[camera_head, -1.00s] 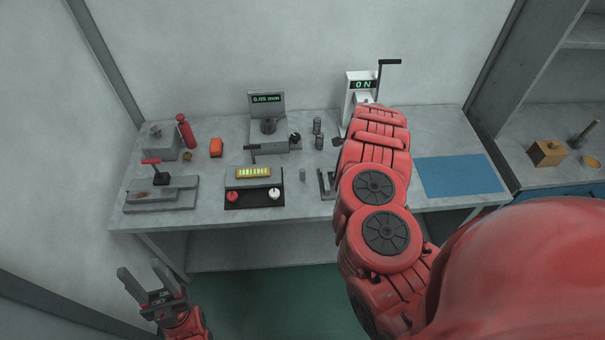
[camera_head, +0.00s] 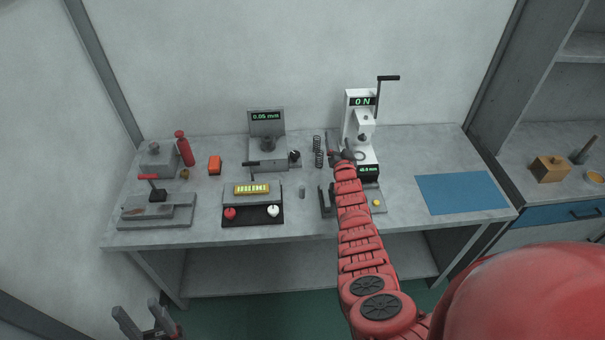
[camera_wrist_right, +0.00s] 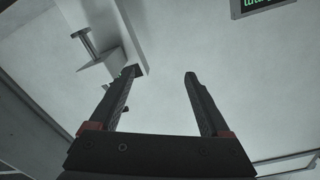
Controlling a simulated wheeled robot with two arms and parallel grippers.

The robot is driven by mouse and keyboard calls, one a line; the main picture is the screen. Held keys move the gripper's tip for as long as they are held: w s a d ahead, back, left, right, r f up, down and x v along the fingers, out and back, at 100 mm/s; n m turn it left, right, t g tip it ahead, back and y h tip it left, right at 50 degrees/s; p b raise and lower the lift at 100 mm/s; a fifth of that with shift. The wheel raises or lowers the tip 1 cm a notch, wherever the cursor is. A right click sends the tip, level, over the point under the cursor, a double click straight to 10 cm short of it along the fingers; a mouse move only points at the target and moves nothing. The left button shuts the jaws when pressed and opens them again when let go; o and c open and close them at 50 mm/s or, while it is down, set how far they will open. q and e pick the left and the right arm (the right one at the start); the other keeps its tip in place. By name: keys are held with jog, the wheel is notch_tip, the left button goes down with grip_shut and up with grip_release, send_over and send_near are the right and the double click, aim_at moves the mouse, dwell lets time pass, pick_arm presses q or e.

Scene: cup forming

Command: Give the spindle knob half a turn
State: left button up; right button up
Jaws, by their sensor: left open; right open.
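A grey gauge (camera_head: 267,122) reading 0.05 mm stands at the back middle of the bench in the head view. A dark round knob (camera_head: 295,156) on its right side looks like the spindle knob. My right gripper (camera_head: 342,156) is to the right of this knob, apart from it, beside the white press. In the right wrist view the right gripper (camera_wrist_right: 160,74) is open, with nothing between its fingers; the knob cannot be made out there. My left gripper (camera_head: 136,308) is open and empty at the lower left, in front of the bench and below its top.
The white press (camera_head: 360,123) with a crank handle reads 0 N. Dark springs (camera_head: 317,150) stand between gauge and press. A blue mat (camera_head: 461,194) lies bare at right.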

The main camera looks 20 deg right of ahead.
jog(key=s+a+r+n+t+y+b, duration=0.1)
jog(key=s+a+r+n+t+y, duration=0.1)
jog(key=a, duration=0.6)
jog(key=s+a+r+n+t+y+b, duration=0.2)
jog(key=s+a+n+t+y, duration=0.3)
jog(key=s+a, duration=0.4)
jog(key=shift+s+n+t+y, duration=0.3)
jog(key=shift+n+y, duration=0.1)
jog(key=shift+n, duration=0.2)
jog(key=shift+w, duration=0.1)
